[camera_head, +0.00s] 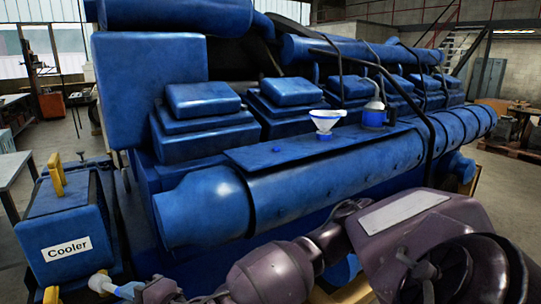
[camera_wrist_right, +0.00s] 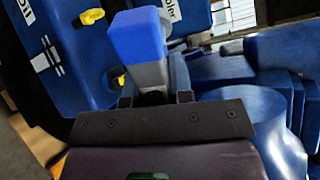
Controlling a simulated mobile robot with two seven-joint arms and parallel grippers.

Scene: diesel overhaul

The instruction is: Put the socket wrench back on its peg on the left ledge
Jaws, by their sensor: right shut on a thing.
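My right gripper (camera_head: 150,291) reaches in along the bottom of the head view, in front of the engine and near the cooler box. It is shut on a blue and pale grey thing, which I take to be the socket wrench (camera_head: 101,283). In the right wrist view the socket wrench (camera_wrist_right: 138,38) sticks out beyond the gripper (camera_wrist_right: 155,98), with a grey part between the fingers and a blue block further out. The rest of it is hidden. I cannot make out the peg or the left ledge. My left gripper is not in view.
A blue box labelled Cooler (camera_head: 65,230) with a yellow handle (camera_head: 56,174) stands at the left. The large blue engine (camera_head: 215,205) fills the middle.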

